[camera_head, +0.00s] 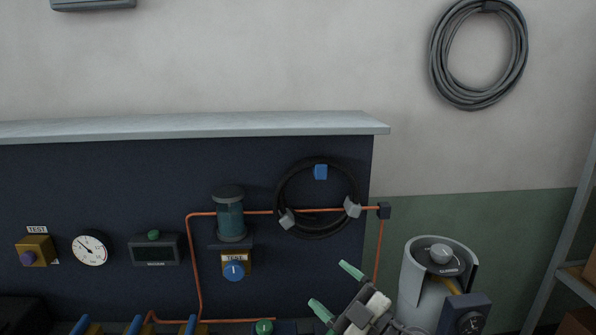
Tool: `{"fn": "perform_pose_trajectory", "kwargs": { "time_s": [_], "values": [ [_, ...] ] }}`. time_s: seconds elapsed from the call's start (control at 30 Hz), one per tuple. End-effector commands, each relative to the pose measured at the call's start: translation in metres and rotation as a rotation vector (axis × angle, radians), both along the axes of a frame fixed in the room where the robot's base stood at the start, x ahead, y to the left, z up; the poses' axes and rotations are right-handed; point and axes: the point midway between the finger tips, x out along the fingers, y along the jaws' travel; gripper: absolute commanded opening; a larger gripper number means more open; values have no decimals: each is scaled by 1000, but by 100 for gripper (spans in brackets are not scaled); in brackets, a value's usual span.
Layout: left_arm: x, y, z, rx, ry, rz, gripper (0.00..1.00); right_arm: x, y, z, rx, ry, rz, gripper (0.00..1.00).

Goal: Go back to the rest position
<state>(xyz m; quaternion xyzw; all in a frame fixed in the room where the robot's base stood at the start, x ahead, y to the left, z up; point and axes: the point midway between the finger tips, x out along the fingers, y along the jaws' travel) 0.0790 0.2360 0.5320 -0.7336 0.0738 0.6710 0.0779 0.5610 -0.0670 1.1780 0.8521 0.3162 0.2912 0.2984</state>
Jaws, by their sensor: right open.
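My right gripper (335,289) shows at the bottom, right of the middle, in the head view. Its two green-tipped fingers point up and left and stand apart, with nothing visible between them. The gripper is in front of the lower right part of the dark blue panel (120,180). My left gripper is not in view.
The panel carries a copper pipe (197,270), a round gauge (90,250), a blue knob (233,271), a glass cylinder (230,218) and a black hose coil (280,190). A grey ledge (190,127) tops it. A grey cable coil (437,60) hangs on the wall. Shelving (567,235) stands at right.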

Motion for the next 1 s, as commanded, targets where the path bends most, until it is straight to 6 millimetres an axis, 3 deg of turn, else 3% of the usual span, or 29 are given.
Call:
{"fn": "perform_pose_trajectory", "kwargs": {
  "time_s": [0.13,0.23,0.4,0.5,0.63,1.0],
  "values": [
    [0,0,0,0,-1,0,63,-20,-46,-31,243,222,-349,84],
    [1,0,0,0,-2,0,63,-43,-82,-71,315,445,-578,84],
    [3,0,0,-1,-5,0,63,-116,-125,-150,291,898,-861,84],
    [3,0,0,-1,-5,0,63,-157,-135,-178,237,1105,-933,84],
    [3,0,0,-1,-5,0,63,-203,-139,-201,165,1308,-970,84],
    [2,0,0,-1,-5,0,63,-309,-139,-223,-30,1727,-946,84]
  ]
}}
